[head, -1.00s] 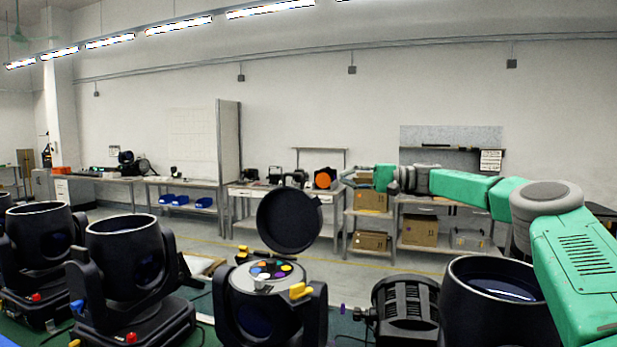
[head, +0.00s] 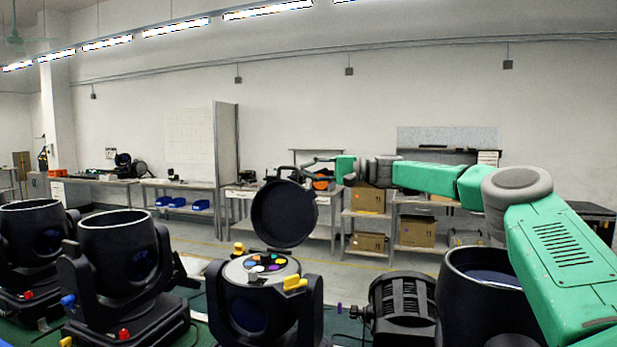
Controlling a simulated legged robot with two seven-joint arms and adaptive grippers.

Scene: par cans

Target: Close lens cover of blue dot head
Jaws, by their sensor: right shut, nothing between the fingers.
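The lens cover (head: 284,213) is a round dark disc standing raised and open above the middle moving head (head: 262,300). That head has a pale top plate (head: 237,270) with several coloured dots, and a yellow latch (head: 295,283) at its front right. A blue knob (head: 68,300) shows on the head to its left; I cannot tell which blue mark names the head. My right gripper (head: 303,168) is shut and empty, near the cover's upper edge in the picture; whether it touches is unclear. My left gripper is not in view.
More black heads stand at left (head: 125,260) and at right (head: 475,290), with a ribbed black lamp (head: 403,303) between. My right arm crosses the right side. Workbenches and cardboard boxes (head: 417,232) stand by the far wall.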

